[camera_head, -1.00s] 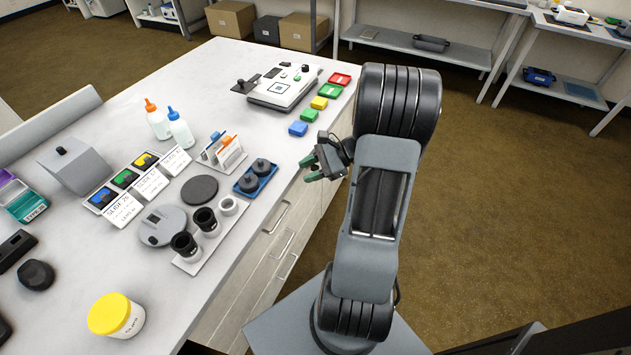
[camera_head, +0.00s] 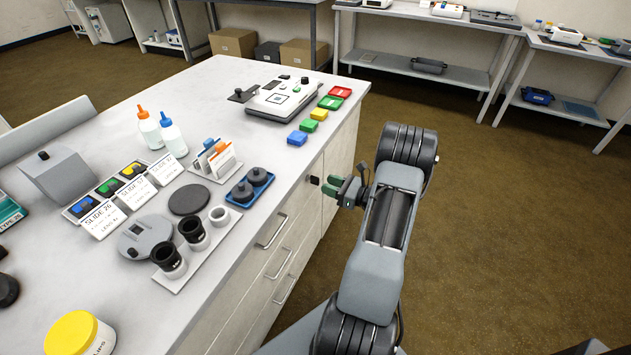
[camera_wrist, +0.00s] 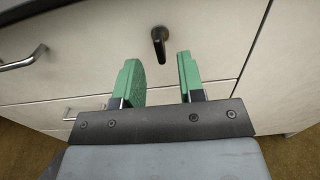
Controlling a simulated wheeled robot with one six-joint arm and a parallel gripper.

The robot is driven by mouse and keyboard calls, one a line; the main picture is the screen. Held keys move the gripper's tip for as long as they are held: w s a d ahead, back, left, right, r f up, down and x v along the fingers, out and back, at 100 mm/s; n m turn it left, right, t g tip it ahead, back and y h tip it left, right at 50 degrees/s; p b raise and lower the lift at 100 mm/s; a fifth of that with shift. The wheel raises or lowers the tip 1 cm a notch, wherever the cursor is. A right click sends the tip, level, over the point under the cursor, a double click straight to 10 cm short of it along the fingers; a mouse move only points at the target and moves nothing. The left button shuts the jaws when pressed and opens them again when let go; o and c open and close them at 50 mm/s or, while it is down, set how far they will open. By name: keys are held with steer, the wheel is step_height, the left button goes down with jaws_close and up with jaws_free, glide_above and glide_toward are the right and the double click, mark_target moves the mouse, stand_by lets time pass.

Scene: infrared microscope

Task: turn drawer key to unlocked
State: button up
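The drawer key (camera_wrist: 159,45) is a small dark key in the pale drawer front in the wrist view. Its handle hangs roughly upright, just beyond my fingertips. In the head view a small dark piece (camera_head: 314,180) shows on the cabinet side near my gripper; it may be the lock. My gripper (camera_wrist: 158,75) has green fingers spread apart with nothing between them. The key lies in line with the gap between them, not touching either finger. In the head view my gripper (camera_head: 333,189) faces the cabinet's drawer side.
Drawer handles (camera_head: 272,231) stick out from the cabinet front; one handle (camera_wrist: 22,60) is left of the key in the wrist view. The worktop (camera_head: 225,270) edge is above, with slides, bottles and blocks on it. The floor at right is open.

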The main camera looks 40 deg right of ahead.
mark_target(315, 184)
steer(key=shift+x, duration=2.9)
jaws_close()
